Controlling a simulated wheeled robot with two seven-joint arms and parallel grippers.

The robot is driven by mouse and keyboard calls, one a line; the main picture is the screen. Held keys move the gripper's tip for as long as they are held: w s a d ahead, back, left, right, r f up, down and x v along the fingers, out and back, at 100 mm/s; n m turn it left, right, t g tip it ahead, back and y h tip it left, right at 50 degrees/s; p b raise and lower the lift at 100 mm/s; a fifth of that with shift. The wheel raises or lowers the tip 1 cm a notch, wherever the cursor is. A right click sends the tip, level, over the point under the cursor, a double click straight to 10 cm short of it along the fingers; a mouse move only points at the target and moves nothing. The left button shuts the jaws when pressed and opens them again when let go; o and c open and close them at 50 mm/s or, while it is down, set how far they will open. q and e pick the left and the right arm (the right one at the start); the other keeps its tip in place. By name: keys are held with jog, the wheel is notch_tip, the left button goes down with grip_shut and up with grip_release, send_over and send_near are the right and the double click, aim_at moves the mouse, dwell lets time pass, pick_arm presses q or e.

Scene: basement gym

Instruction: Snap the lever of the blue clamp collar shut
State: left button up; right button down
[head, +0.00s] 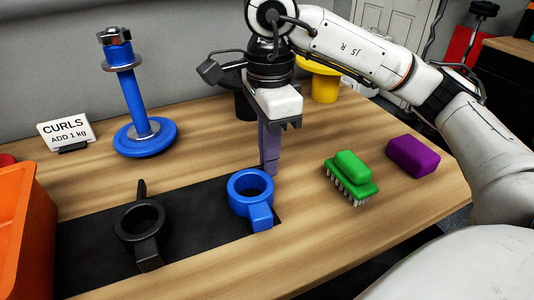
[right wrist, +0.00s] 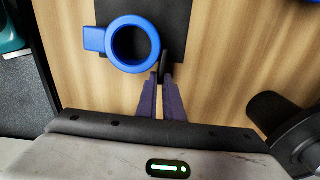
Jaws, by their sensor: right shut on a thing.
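The blue clamp collar (head: 237,195) lies flat on the black mat (head: 85,234) near its right end, with its blue block pointing toward the front. The collar also shows in the right wrist view (right wrist: 116,60), where a short dark lever (right wrist: 165,62) stands out beside the ring. My right gripper (head: 269,170) reaches down just behind and right of the ring. Its purple fingers (right wrist: 163,82) are shut on the dark lever. In the head view the fingers hide the lever. My left gripper is not in view.
A black clamp collar (head: 120,222) with its lever sticking out lies left on the mat. A blue dumbbell stand (head: 133,100) and a sign (head: 66,132) stand behind. A green brush (head: 350,178) and purple block (head: 413,156) lie right. An orange bin (head: 22,230) stands left.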

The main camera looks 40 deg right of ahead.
jog(key=shift+s+m, duration=0.15)
jog(key=shift+m, duration=0.25)
jog(key=c, duration=1.9)
grip_release()
jog(key=shift+o, duration=0.2)
jog(key=shift+r, duration=0.3)
notch_tip(320, 180, up, 10)
jog(key=p, duration=0.3)
jog(key=shift+p, duration=0.4)
jog(key=shift+f, duration=0.1)
jog(key=shift+s+f, duration=0.1)
